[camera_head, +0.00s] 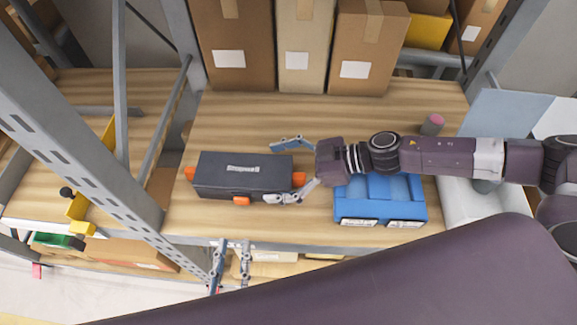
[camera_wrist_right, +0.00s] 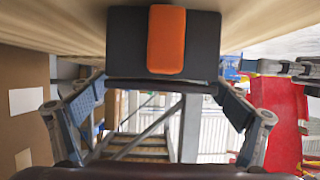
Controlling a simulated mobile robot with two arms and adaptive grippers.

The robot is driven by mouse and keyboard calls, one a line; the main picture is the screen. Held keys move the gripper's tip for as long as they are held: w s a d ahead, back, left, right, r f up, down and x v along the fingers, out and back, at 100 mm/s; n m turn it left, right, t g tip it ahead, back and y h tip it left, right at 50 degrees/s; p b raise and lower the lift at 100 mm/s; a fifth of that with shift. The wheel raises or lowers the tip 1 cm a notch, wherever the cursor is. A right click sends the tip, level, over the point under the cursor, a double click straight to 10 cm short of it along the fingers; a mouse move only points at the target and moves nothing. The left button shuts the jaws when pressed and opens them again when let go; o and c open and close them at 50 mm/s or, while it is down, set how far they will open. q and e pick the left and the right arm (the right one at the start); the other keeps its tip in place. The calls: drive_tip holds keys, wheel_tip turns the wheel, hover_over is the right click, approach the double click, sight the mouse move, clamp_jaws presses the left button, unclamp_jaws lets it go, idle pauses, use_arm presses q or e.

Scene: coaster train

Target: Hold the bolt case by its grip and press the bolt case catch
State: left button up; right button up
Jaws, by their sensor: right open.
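The bolt case (camera_head: 240,177) is a dark grey box lying on the wooden shelf, with orange parts at both ends. The bolt case catch (camera_head: 241,201) appears to be the orange tab on its front side. My right gripper (camera_head: 274,171) is open at the case's right end, its fingers on either side of the orange grip (camera_head: 299,179). In the right wrist view the grip (camera_wrist_right: 166,40) faces the open right gripper (camera_wrist_right: 160,92), with a finger to each side. My left gripper (camera_head: 232,245) is open and empty, below the case at the shelf's front edge.
A blue bin (camera_head: 380,200) stands right of the case, under my right arm. Tall cardboard boxes (camera_head: 233,50) stand at the back. A grey shelf post (camera_head: 95,135) rises at the left. The shelf behind the case is clear.

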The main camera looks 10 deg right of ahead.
drive_tip(key=shift+x, duration=0.85)
drive_tip(key=shift+c, duration=0.4)
